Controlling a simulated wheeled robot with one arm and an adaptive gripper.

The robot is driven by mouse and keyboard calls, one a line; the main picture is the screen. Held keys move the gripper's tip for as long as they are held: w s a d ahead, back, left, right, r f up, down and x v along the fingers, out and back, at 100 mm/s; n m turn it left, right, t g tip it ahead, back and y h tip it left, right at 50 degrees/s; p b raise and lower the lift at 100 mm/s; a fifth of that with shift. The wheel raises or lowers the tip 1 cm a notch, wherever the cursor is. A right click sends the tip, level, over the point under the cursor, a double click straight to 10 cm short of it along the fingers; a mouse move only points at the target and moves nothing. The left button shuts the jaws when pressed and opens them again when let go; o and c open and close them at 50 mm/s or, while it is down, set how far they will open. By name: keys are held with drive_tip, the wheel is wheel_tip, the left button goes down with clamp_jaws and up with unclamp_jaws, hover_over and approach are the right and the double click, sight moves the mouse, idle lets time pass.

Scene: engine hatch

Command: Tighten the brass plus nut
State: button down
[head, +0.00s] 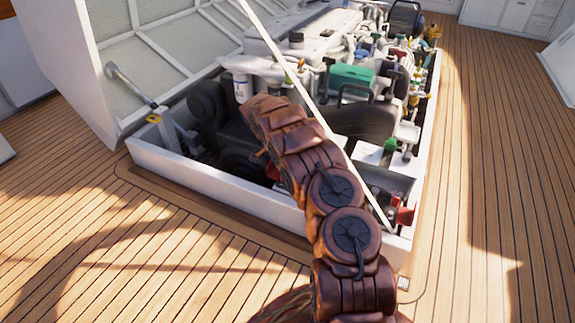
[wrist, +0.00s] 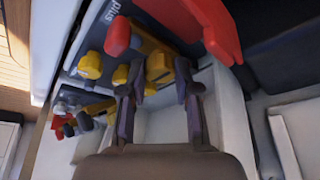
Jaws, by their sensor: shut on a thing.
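The brass plus nut (wrist: 159,67) is a yellow knob at the centre of the wrist view, beside a dark panel with the printed word "plus" (wrist: 116,10). My gripper (wrist: 158,86) has its two dark fingers on either side of this knob and is shut on it. The knob's lower part is hidden between the fingers. In the head view my arm bends over the hatch edge into the engine bay, and the gripper and nut are hidden there.
A red part (wrist: 205,25) lies close above the right finger. A red knob (wrist: 117,36) and a yellow fitting (wrist: 90,65) sit to the left. In the head view a white hatch rim (head: 225,192) surrounds the engine, and a pale strut (head: 300,84) crosses the bay.

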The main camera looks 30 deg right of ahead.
idle(0.4)
drive_tip(key=c, duration=0.8)
unclamp_jaws()
drive_tip(key=shift+r, duration=0.1)
drive_tip(key=v, duration=1.1)
drive_tip(key=shift+w+a+r, duration=0.1)
drive_tip(key=shift+a+r, duration=0.2)
drive_tip(key=shift+r, duration=0.05)
